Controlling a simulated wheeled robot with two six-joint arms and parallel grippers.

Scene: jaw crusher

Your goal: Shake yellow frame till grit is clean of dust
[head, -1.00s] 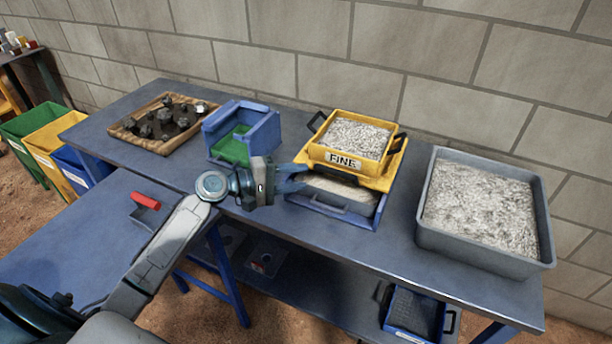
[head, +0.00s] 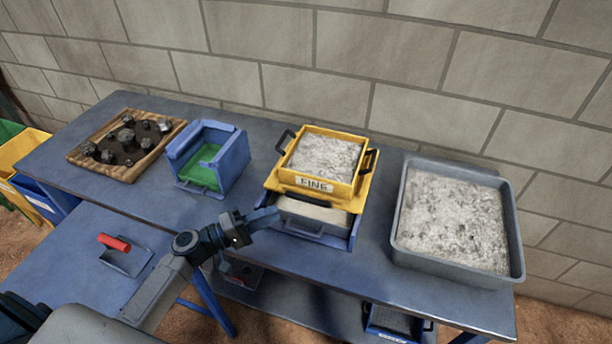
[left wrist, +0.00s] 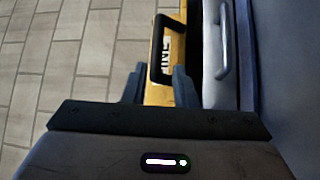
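The yellow frame (head: 315,186), labelled FINE, holds pale grey grit (head: 325,156) and has a black handle on each side. My left gripper (head: 274,214) is at the front left of the stand, below the frame's level. Its two fingers (left wrist: 157,84) are apart with nothing between them. My right gripper is not in view.
A large grey tray (head: 405,232) of grit stands to the right. A blue box (head: 228,168) with a green inside and a wooden tray (head: 85,160) with dark rocks stand to the left. A red-handled tool (head: 115,243) lies on the lower table. A block wall rises behind.

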